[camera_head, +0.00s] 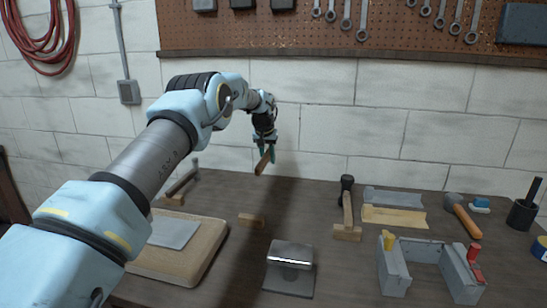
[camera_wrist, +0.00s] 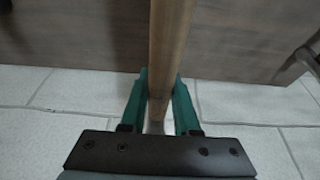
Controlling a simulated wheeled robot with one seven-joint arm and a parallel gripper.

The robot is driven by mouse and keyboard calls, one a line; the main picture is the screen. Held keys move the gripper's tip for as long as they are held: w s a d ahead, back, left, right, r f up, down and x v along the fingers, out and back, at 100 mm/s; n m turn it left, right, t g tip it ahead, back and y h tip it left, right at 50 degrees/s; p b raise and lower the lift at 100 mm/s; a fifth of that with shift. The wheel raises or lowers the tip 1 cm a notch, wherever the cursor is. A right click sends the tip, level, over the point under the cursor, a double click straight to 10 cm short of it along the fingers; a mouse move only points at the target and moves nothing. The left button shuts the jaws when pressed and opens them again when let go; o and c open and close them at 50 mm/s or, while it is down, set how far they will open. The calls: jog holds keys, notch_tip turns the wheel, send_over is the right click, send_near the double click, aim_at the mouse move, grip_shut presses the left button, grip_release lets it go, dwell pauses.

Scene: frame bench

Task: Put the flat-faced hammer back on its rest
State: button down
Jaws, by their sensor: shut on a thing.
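My gripper (camera_head: 265,152) is raised above the back of the bench, in front of the block wall. It is shut on a wooden handle (camera_head: 262,163). In the wrist view the handle (camera_wrist: 168,45) runs between the green fingers (camera_wrist: 160,100) and out of the top of the picture. No head shows on it, so I cannot tell its face. A small wooden rest block (camera_head: 252,220) stands empty on the bench below. A dark-headed hammer (camera_head: 347,200) lies on another block (camera_head: 347,233), and a further hammer (camera_head: 182,182) lies on a block (camera_head: 172,200) at left.
A tan pad with a grey plate (camera_head: 205,262) is at front left, and a shiny metal block (camera_head: 290,255) at front middle. At right are a grey U-shaped fixture (camera_head: 395,270), trays (camera_head: 393,215), an orange-handled hammer (camera_head: 465,218) and a dark cup (camera_head: 522,213).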

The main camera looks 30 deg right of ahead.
jog(key=shift+s, duration=0.1)
jog(key=shift+a+f+b, duration=0.1)
jog(key=shift+f+b, duration=0.15)
jog(key=shift+b, duration=0.05)
jog(key=shift+f+b, duration=1.55)
jog(key=shift+f, duration=1.65)
jog(key=shift+f+b, duration=0.8)
jog(key=shift+f, duration=0.7)
jog(key=c, duration=0.6)
grip_release()
jog(key=shift+o, duration=0.2)
